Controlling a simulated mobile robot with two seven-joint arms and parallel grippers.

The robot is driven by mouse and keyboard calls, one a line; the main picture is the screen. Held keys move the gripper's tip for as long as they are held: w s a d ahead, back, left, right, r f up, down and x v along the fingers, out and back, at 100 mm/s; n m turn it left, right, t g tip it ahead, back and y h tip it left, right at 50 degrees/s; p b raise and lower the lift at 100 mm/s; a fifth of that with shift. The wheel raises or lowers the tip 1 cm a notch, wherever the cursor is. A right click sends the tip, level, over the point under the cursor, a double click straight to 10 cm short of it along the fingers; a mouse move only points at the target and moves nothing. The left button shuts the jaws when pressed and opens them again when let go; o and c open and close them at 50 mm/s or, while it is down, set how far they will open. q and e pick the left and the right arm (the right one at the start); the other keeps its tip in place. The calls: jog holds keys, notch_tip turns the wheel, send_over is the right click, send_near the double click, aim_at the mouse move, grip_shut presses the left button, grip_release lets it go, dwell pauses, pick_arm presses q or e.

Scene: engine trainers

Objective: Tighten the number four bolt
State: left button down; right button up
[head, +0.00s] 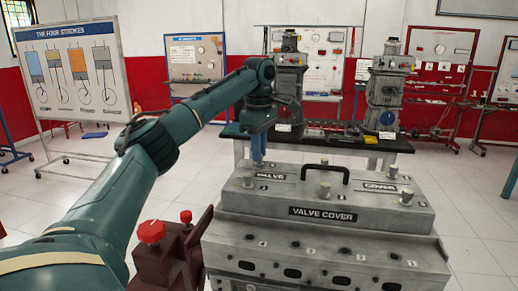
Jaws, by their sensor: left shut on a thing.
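The grey valve cover (300,213) sits on top of the engine block and has a black handle (326,170) in its middle. Silver bolts stand along it: one at the front left (248,179), one at front middle (324,189), one at front right (407,196), one behind the handle's left end (324,164) and one at the back right (393,172). My left gripper (258,158) points straight down at the cover's back left corner. It is shut on the bolt there, which its fingers mostly hide. The small number labels are too small to read surely. My right gripper is out of view.
A dark red stand with red knobs (151,231) is at the engine's left, below my left arm. Behind the engine, a black-topped bench (390,145) carries two more engine trainers. A four-strokes board (71,70) stands at the left. Floor is clear at right.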

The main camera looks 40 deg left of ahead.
pick_arm(q)
jog(key=m, duration=0.4)
jog(key=shift+m, duration=0.3)
jog(key=m, duration=0.3)
jog(key=shift+m, duration=0.4)
jog(key=m, duration=1.2)
jog(key=shift+m, duration=0.3)
jog(key=m, duration=0.3)
jog(key=shift+m, duration=0.4)
jog(key=m, duration=0.4)
jog(key=shift+m, duration=2)
